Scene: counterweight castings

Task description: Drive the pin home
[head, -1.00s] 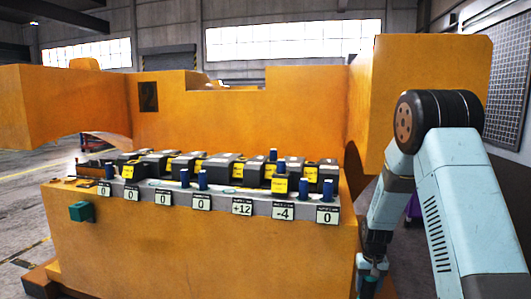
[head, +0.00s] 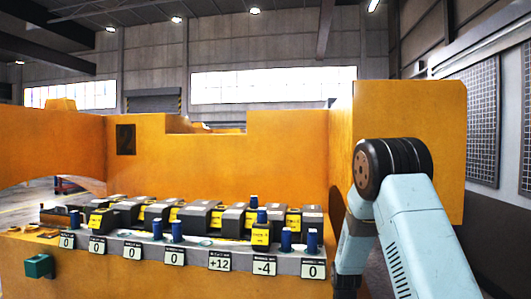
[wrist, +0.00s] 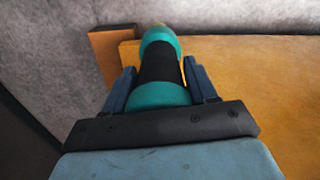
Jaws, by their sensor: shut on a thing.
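Several short blue pins stand along the grey ledge of the orange casting in the head view. One pair (head: 177,232) is left of the middle, and another pin (head: 285,240) is at the right. A yellow-labelled block (head: 261,234) with blue on top is between them. I cannot tell which pin the task means. In the wrist view my gripper (wrist: 160,68) is shut on a rounded teal tool with a black band (wrist: 159,63). The tool lies between both fingers and points away from the wrist. The gripper is below the head view's frame.
The tall orange casting (head: 290,150) rises behind. A green box (head: 38,266) sticks out at the front left. Grey floor (wrist: 60,60) shows beside orange metal (wrist: 250,80) in the wrist view.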

